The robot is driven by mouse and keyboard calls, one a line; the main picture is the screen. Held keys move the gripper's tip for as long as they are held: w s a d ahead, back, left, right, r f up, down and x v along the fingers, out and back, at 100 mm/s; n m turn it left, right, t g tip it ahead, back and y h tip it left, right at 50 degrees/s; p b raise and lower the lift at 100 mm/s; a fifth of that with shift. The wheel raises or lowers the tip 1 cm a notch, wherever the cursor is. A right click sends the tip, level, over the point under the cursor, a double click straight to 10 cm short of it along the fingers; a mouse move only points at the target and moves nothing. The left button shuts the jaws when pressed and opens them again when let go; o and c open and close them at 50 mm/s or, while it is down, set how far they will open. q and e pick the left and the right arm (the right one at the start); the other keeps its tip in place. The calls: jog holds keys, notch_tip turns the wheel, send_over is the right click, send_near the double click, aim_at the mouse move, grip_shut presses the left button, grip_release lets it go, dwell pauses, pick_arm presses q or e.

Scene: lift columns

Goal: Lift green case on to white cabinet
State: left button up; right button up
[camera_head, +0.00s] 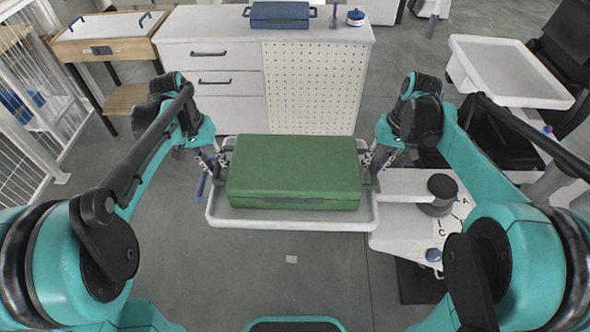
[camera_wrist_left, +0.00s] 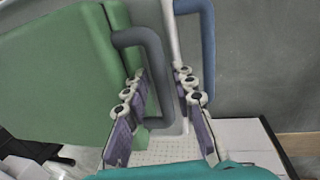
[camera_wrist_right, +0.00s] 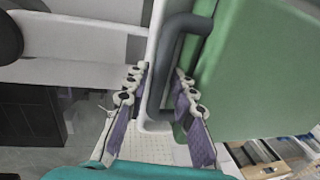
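The green case (camera_head: 293,165) lies flat in a shallow pale tray (camera_head: 290,222) in front of me. It has a dark handle at each end. My left gripper (camera_head: 222,160) is at its left end; in the left wrist view the dark handle (camera_wrist_left: 155,60) lies between its spread fingers. My right gripper (camera_head: 372,160) is at its right end; in the right wrist view the other handle (camera_wrist_right: 172,60) lies between its spread fingers. Whether any finger touches a handle is unclear. The white cabinet (camera_head: 215,55) stands beyond the tray, with drawers and a perforated panel.
On the cabinet top are a blue case (camera_head: 280,14), a small blue-and-white item (camera_head: 355,17) and a thin tool. A wooden-sided table (camera_head: 105,47) stands at the left back. A white tray (camera_head: 510,70) is at the right. A table with a dark round object (camera_head: 440,190) is right of the case.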

pick_arm(q)
jog(key=shift+d+f, duration=0.15)
jog(key=shift+f, duration=0.55)
pick_arm(e)
jog(key=shift+a+f, duration=0.15)
jog(key=shift+f, duration=0.6)
pick_arm(q)
grip_shut()
pick_arm(e)
grip_shut()
pick_arm(q)
jog(key=shift+r, duration=0.2)
pick_arm(e)
jog(key=shift+r, duration=0.25)
